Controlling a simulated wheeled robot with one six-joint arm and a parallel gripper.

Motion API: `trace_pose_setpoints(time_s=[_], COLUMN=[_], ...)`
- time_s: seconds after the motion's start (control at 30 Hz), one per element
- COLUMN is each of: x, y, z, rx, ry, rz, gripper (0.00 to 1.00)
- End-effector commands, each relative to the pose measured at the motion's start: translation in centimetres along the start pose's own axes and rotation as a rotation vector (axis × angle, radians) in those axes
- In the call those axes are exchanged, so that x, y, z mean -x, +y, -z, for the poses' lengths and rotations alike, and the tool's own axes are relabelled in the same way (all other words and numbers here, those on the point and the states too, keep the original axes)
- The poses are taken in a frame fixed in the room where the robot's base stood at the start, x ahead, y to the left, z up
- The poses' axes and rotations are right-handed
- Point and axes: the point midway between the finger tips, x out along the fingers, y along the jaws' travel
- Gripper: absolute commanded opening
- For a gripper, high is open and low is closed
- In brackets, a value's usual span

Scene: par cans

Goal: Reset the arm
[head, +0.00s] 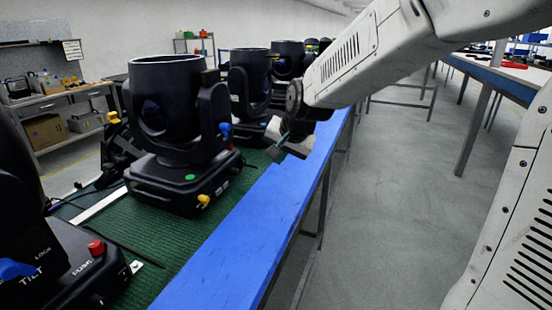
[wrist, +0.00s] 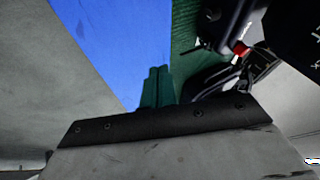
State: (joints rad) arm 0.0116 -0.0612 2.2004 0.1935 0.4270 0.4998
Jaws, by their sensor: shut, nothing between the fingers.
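My gripper (head: 277,153) is in the middle of the head view, over the blue edge strip of the bench and to the right of the nearest whole par can. In the wrist view its two green fingers (wrist: 158,88) are together, with nothing between them. A black par can (head: 170,130) stands upright on the green bench mat, with a green dot and a yellow knob on its base. More par cans (head: 250,85) stand in a row behind it, partly hidden by my arm. Another par can (head: 60,255) is cut off at the left front.
The blue strip (head: 225,255) runs along the bench edge, beside the green mat (head: 180,235). Open grey floor (head: 385,200) lies to the right. A second table (head: 500,80) stands at the right back, and a workbench (head: 60,97) with boxes at the left back.

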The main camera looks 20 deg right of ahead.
Motion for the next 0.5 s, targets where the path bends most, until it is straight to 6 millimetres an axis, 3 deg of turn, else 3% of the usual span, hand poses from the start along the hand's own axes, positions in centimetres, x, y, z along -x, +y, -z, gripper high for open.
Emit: trace_pose_setpoints(time_s=[0.4,0.5], x=[-0.05,-0.07], y=[-0.06,0.44], z=[-0.08,-0.89], rx=[0.006,0.051], ry=[-0.002,-0.039], rz=[0.0,-0.022], gripper=[0.0,0.0])
